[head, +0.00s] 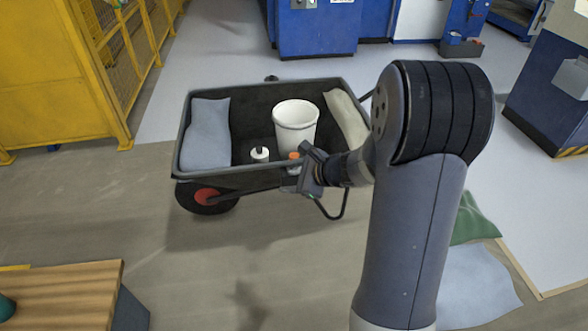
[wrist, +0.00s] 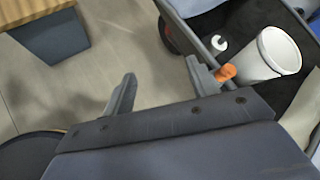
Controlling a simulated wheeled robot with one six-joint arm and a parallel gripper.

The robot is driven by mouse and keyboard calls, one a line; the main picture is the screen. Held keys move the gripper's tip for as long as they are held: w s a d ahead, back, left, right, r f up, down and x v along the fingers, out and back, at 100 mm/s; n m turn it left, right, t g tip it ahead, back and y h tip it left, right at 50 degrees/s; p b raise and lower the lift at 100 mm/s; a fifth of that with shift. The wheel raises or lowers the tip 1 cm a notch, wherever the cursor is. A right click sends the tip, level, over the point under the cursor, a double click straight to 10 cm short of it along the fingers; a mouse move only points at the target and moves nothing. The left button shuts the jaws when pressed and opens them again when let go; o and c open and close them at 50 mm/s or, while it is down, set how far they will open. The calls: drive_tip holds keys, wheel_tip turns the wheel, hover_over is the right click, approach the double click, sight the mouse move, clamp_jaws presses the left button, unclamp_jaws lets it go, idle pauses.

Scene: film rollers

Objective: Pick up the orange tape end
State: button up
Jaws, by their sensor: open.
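The orange tape end (head: 294,156) shows as a small orange piece at the near side of the black wheelbarrow (head: 240,170), in front of a white bucket (head: 295,124). In the wrist view the orange piece (wrist: 226,72) lies just right of my gripper's right finger, outside the gap between the fingers. The finger hides part of it, and I cannot tell whether they touch. My gripper (head: 298,170) is at the wheelbarrow's near rim. In the wrist view my gripper (wrist: 161,69) is open, with only floor visible between its fingers.
A wooden-topped bench (head: 65,290) stands at the lower left. Green cloth (head: 473,222) lies at right. Floor left of the wheelbarrow is clear.

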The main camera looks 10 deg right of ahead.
sight(294, 155)
drive_tip(key=w+d+f+m+t+h+b, duration=0.3)
drive_tip(key=w+d+f+m+t+b, duration=0.15)
drive_tip(key=w+d+f+m, duration=0.55)
drive_tip(key=shift+m, duration=0.4)
drive_tip(key=x, duration=0.8)
drive_tip(key=a+r+x, duration=0.1)
drive_tip(key=x, duration=0.3)
drive_tip(key=shift+w+r, duration=0.1)
drive_tip(key=shift+r, duration=0.05)
drive_tip(key=shift+c, duration=0.5)
clamp_jaws()
wheel_tip(294, 155, up, 10)
drive_tip(key=shift+r+p, duration=0.1)
drive_tip(key=shift+p, duration=0.95)
